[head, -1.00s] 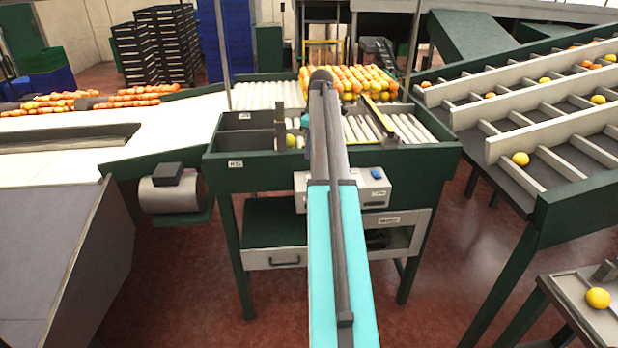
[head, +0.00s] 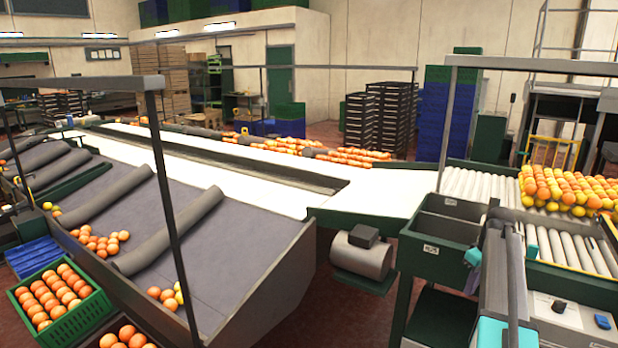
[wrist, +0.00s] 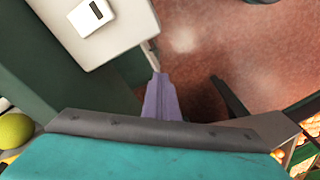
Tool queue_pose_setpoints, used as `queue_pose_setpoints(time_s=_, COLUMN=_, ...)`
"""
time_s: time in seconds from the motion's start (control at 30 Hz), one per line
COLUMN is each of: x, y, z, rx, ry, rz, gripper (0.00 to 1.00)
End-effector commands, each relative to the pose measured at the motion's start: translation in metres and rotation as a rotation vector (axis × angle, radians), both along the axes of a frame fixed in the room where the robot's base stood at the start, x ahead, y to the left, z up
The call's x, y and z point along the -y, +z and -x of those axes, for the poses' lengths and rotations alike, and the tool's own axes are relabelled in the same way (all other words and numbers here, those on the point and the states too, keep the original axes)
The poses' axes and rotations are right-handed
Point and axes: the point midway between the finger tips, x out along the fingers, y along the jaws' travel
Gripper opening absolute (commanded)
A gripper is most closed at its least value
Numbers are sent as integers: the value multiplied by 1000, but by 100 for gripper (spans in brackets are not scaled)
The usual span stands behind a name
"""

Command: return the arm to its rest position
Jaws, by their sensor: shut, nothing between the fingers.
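My arm (head: 503,270) enters the head view at the lower right, in front of the sorting table. A teal part of it (head: 473,256) shows just left of the dark link. In the wrist view my gripper (wrist: 158,80) shows as a narrow greyish-purple shape beyond a teal and dark band, shut and empty. It points over the red floor, beside a pale panel.
The sorting table (head: 420,262) has empty-looking bins, rollers and piled oranges (head: 565,190). A motor (head: 362,255) sits left of it. A sloped grey conveyor (head: 240,250) and a green crate of oranges (head: 70,320) stand at left. A yellow-green fruit (wrist: 15,131) shows in the wrist view.

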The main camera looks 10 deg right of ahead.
Motion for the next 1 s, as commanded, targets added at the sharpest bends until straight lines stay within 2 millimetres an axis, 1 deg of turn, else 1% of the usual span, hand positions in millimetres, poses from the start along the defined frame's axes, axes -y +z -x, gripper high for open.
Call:
queue_pose_setpoints(time_s=0.03, x=-26, y=-18, z=0, rx=-8, ry=-5, rz=-4, gripper=0)
queue_pose_setpoints(time_s=0.23, x=-107, y=-76, z=-5, rx=-34, ry=-55, rz=-5, gripper=0)
queue_pose_setpoints(time_s=0.3, x=-136, y=-95, z=-3, rx=-42, ry=-72, rz=-5, gripper=0)
queue_pose_setpoints(time_s=0.37, x=-160, y=-111, z=0, rx=-49, ry=-86, rz=-4, gripper=0)
queue_pose_setpoints(time_s=0.4, x=-176, y=-121, z=2, rx=-53, ry=-95, rz=-3, gripper=0)
queue_pose_setpoints(time_s=0.47, x=-200, y=-136, z=7, rx=-60, ry=-109, rz=0, gripper=0)
queue_pose_setpoints(time_s=0.5, x=-215, y=-146, z=11, rx=-65, ry=-118, rz=1, gripper=0)
queue_pose_setpoints(time_s=0.57, x=-238, y=-160, z=17, rx=-70, ry=-131, rz=3, gripper=0)
queue_pose_setpoints(time_s=0.6, x=-253, y=-169, z=22, rx=-75, ry=-140, rz=4, gripper=0)
queue_pose_setpoints(time_s=0.67, x=-274, y=-182, z=30, rx=-79, ry=-154, rz=7, gripper=0)
queue_pose_setpoints(time_s=0.7, x=-289, y=-191, z=36, rx=-84, ry=-162, rz=9, gripper=0)
queue_pose_setpoints(time_s=0.8, x=-323, y=-210, z=53, rx=-92, ry=-185, rz=16, gripper=0)
queue_pose_setpoints(time_s=0.9, x=-354, y=-228, z=72, rx=-98, ry=-204, rz=22, gripper=0)
queue_pose_setpoints(time_s=1.0, x=-377, y=-242, z=88, rx=-103, ry=-222, rz=28, gripper=0)
